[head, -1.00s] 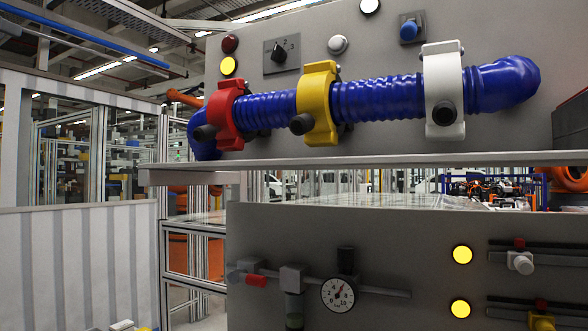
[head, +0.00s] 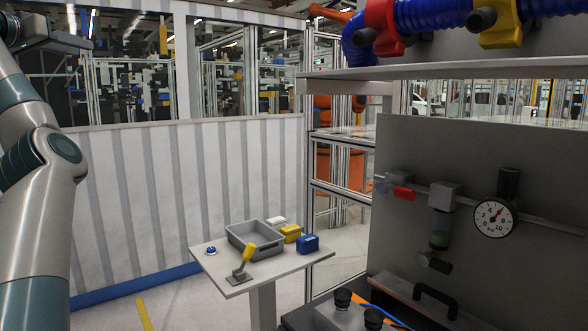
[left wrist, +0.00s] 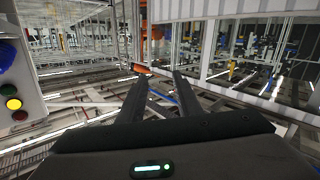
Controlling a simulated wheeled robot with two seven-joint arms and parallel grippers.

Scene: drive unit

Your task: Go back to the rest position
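My left arm (head: 38,180) rises along the left edge of the head view, with its wrist raised at the top left corner. My left gripper (left wrist: 159,78) shows in the left wrist view with its two dark fingers apart and nothing between them. In the head view its hand (head: 60,40) is partly cut off by the frame's edge. It is up in free air, away from the table and the drive unit. My right gripper is in neither view.
A small table (head: 285,264) holds a grey tray (head: 240,240), a yellow-handled lever (head: 243,264), and yellow and blue blocks (head: 308,243). The drive unit's grey panel (head: 430,150) with a gauge (head: 493,217) stands at right. A white ribbed wall (head: 200,180) stands behind. Floor between is clear.

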